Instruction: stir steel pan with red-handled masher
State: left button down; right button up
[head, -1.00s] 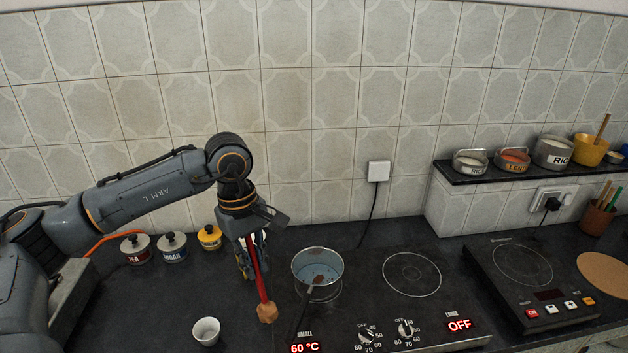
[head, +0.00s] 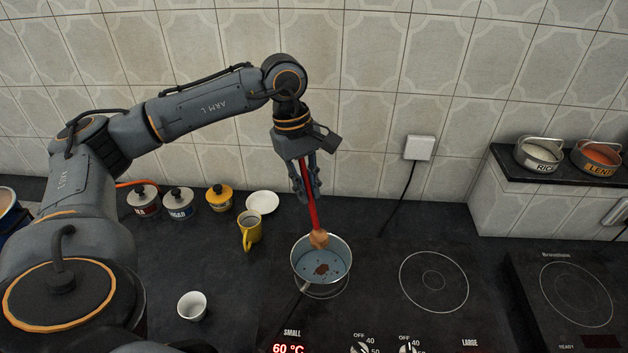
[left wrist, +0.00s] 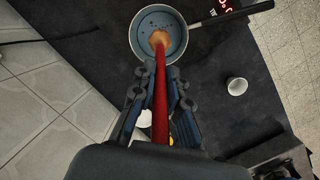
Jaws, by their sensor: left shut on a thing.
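My left gripper (head: 309,187) is shut on the red handle of the masher (head: 313,213), which hangs nearly upright. The masher's wooden head is at the back rim of the steel pan (head: 347,264) in the head view. In the left wrist view the masher (left wrist: 161,105) points from my gripper (left wrist: 162,88) to the pan (left wrist: 137,42), its head inside the rim's outline. I cannot tell whether it touches the contents. The pan holds bluish liquid with dark bits, and its dark handle points to the front. My right gripper is out of view.
The pan stands on the small hob zone, which reads 60 °C; the large zone (head: 434,282) is empty. A white cup (head: 192,306) stands front left. A yellow mug (head: 250,230), a white plate (head: 262,202) and canisters (head: 181,204) stand at the back left.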

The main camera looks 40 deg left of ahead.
pick_arm(q)
notch_tip(320, 180, down, 12)
jog(key=b, duration=0.9)
jog(key=shift+w+d, duration=0.15)
jog(key=shift+w, duration=0.25)
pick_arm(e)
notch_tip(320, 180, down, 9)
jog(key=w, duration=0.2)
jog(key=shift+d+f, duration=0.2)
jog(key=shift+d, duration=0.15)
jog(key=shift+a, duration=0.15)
